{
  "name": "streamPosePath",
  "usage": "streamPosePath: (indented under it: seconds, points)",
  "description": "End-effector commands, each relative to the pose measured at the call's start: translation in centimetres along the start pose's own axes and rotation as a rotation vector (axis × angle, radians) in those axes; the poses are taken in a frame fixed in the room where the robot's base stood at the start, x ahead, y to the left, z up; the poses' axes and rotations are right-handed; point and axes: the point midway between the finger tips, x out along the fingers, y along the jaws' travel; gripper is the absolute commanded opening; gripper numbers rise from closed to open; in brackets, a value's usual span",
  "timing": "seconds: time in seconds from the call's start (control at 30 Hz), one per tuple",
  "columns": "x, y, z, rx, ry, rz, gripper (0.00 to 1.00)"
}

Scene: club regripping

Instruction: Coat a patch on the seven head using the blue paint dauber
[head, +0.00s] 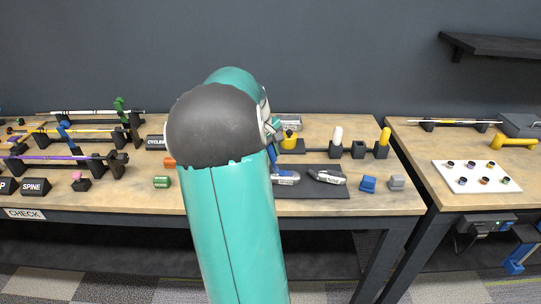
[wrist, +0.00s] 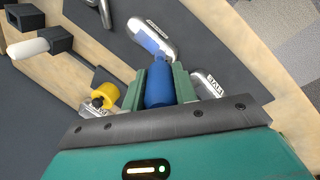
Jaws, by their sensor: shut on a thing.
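My gripper (wrist: 158,88) is shut on the blue paint dauber (wrist: 158,84), held between two green fingers. In the head view a sliver of the dauber (head: 271,153) shows beside my arm, and my gripper is mostly hidden. The dauber's far end is at a silver club head (wrist: 150,28) that bears a blue patch; I cannot tell whether they touch. That head (head: 286,180) lies on the dark mat (head: 310,192) in the head view. Its label is too small to read, so I cannot tell which head is the seven.
Another labelled silver head (wrist: 207,83) lies right of the dauber. A further head (head: 327,178) lies on the mat's right side. A yellow-topped item (head: 290,138), a white dauber (head: 337,134) and a yellow one (head: 385,137) stand behind. Blue (head: 368,184) and grey (head: 397,183) blocks sit right.

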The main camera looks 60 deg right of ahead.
Motion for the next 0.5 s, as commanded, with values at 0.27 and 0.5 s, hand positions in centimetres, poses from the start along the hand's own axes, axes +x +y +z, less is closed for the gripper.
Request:
streamPosePath:
  seconds: [0.27, 0.5]
  points:
    - [-2.5, 0.2, 0.9, 0.000, 0.001, 0.001, 0.05]
    - [-4.4, 0.2, 1.6, 0.001, 0.001, 0.001, 0.05]
